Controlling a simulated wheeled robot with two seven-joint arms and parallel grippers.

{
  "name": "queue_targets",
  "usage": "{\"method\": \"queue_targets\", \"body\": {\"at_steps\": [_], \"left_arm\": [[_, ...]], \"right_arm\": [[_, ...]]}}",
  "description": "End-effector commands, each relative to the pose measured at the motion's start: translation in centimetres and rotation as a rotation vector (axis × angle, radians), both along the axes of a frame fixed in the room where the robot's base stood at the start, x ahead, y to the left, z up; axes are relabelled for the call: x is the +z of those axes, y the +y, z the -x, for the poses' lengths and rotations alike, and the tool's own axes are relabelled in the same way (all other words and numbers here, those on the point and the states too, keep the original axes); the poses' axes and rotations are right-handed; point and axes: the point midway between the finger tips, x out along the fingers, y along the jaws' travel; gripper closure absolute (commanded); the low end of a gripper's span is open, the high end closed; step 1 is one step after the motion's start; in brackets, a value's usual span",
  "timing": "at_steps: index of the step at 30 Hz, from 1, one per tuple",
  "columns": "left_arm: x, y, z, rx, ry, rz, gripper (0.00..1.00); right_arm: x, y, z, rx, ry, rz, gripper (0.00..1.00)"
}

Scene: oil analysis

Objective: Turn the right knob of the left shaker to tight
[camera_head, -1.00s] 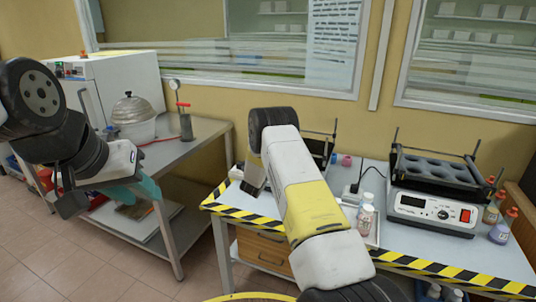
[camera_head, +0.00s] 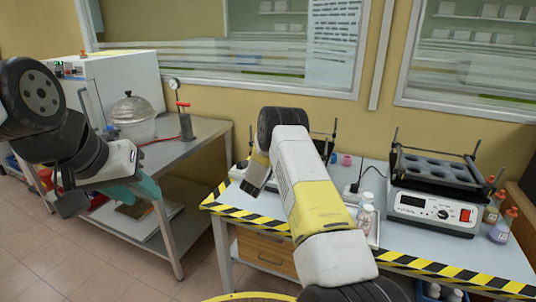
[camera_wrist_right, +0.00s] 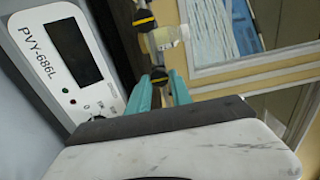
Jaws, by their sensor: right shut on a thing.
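The left shaker (camera_head: 329,141) is mostly hidden behind my right arm in the head view; a black post and part of its body show. In the right wrist view, its white front panel (camera_wrist_right: 107,94) carries a dark display. My right gripper (camera_wrist_right: 160,82) has teal fingers shut on a small black and yellow knob (camera_wrist_right: 158,74). A second such knob (camera_wrist_right: 145,22) lies beyond it. The knob's tightness cannot be told. My left gripper (camera_head: 146,190) hangs by the side table at the left, its fingertips unclear.
A second shaker (camera_head: 434,205) with a red switch stands on the right of the striped-edge table (camera_head: 400,243). White bottles (camera_head: 366,216) stand between the shakers. Flasks (camera_head: 502,225) stand at far right. A pot (camera_head: 133,117) and a gauge (camera_head: 185,120) are on the side table.

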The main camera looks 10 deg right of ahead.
Motion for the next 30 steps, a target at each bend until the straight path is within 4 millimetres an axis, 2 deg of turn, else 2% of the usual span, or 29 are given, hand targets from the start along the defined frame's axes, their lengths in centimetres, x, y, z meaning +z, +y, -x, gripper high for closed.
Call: {"method": "queue_targets", "body": {"at_steps": [2,3,6,17,30], "left_arm": [[0.0,0.0,0.0,0.000,0.000,0.000,0.64],[0.0,0.0,0.0,0.000,0.000,0.000,0.64],[0.0,0.0,0.0,0.000,0.000,0.000,0.64],[0.0,0.0,0.0,0.000,0.000,0.000,0.64],[0.0,0.0,0.0,0.000,0.000,0.000,0.64]], "right_arm": [[-0.2,0.1,0.0,0.002,0.003,-0.002,1.00],[-0.2,0.1,0.0,0.002,0.003,-0.002,0.68],[-0.1,0.1,0.0,0.001,0.003,-0.001,0.53],[-0.1,0.4,0.4,0.001,0.003,0.001,0.53],[-0.1,4.0,5.8,0.002,0.003,-0.001,0.53]]}}
